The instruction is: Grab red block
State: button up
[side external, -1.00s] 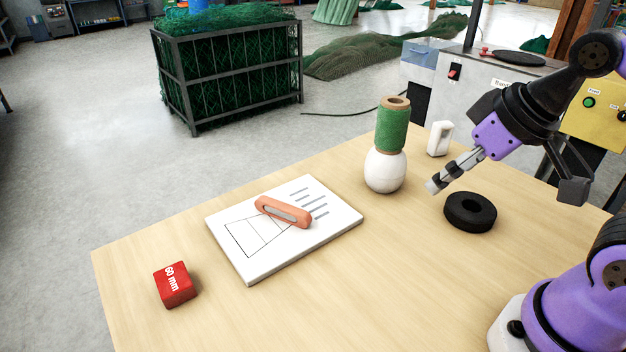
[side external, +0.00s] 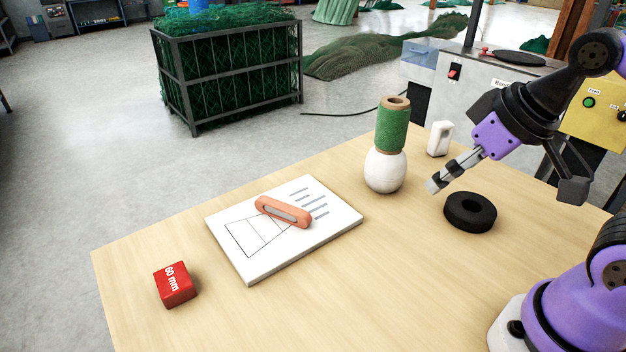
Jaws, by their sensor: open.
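The red block (side external: 175,286) lies on the wooden table near its left front edge. It is marked "60 mm" in white. My gripper (side external: 433,186) is on the right side of the table, far from the block. It is above the table, close to the black ring and to the right of the white ball. The fingers are open and nothing shows between them.
A white board (side external: 250,268) with line drawings lies mid-table, with an orange tool (side external: 284,212) on it. A green twine spool (side external: 392,130) stands on a white ball (side external: 385,171). A black ring (side external: 470,211) and a white oblong piece (side external: 440,138) are at right. The front table area is clear.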

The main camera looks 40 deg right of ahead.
jog(key=w+a+r, duration=0.2)
jog(key=w+a, duration=0.4)
jog(key=w, duration=0.2)
jog(key=y, duration=0.2)
send_near(174, 279)
jog(key=f, duration=0.1)
jog(key=w+f, duration=0.1)
jog(key=f, duration=0.1)
jog(key=shift+w+a+t, duration=0.1)
jog(key=shift+a+t, duration=0.15)
jog(key=shift+t, duration=0.05)
jog(key=x, duration=0.5)
jog(key=shift+w+f, duration=0.25)
jog(key=shift+f, duration=0.1)
jog(key=c, duration=1.3)
